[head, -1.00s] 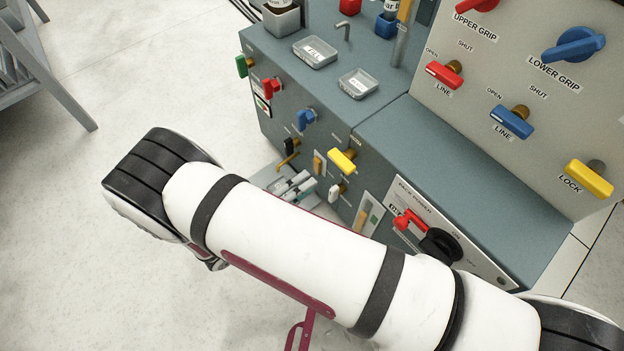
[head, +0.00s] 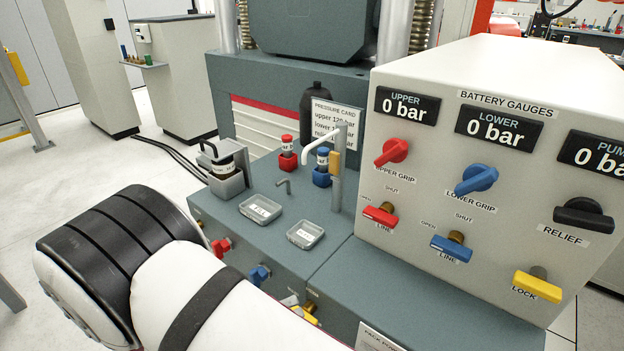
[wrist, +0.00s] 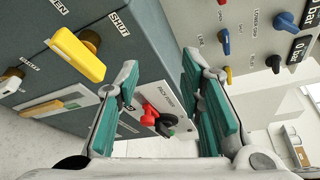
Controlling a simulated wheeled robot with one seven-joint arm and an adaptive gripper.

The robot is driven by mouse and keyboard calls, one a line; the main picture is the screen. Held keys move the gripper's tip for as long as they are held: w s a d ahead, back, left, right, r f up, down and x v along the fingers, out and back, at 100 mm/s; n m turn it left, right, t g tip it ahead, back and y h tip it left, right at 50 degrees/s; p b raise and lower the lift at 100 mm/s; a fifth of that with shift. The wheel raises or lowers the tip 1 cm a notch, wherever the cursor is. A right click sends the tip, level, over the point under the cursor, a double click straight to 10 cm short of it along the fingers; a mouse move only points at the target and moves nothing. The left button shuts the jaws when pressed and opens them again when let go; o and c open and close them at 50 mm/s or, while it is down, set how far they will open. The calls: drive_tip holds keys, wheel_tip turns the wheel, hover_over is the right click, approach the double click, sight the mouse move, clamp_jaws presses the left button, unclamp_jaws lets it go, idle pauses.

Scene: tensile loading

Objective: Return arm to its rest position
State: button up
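My arm (head: 190,290), white with black bands, crosses the lower left of the head view. My gripper is outside or hidden in that view. In the wrist view my gripper (wrist: 160,78) is open, with its two teal-padded fingers apart and nothing held between them. Beyond the gap is the pack power panel (wrist: 177,147) with a red switch (wrist: 150,115) and a black knob (wrist: 165,127). I cannot tell the exact distance from the fingers to the panel.
A yellow handle (wrist: 78,55) sticks out of the bench front left of the fingers. The gauge box (head: 450,85), with valve handles and 0 bar displays, stands at right. Two small trays (head: 262,209) lie on the bench top. Open floor (head: 90,165) is at left.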

drive_tip(key=s+d+r+m+g+y, duration=0.25)
drive_tip(key=d+r+m+g, duration=0.25)
drive_tip(key=d+r+m, duration=0.55)
drive_tip(key=s+d+r+m+g+y, duration=0.25)
drive_tip(key=d+r+m+g, duration=0.35)
drive_tip(key=d+r+m, duration=0.4)
drive_tip(key=s+d+r+m+t+y, duration=0.1)
drive_tip(key=s+d+r+m+y, duration=0.15)
drive_tip(key=s+m+y, duration=0.45)
drive_tip(key=s+d+r+m+t+y, duration=0.2)
drive_tip(key=s+r+m, duration=0.1)
drive_tip(key=s+m, duration=0.8)
wheel_tip(320, 180, up, 30)
drive_tip(key=t+p, duration=0.3)
drive_tip(key=p, duration=2.6)
drive_tip(key=shift+s+r+t, duration=0.15)
drive_tip(key=shift+t, duration=0.15)
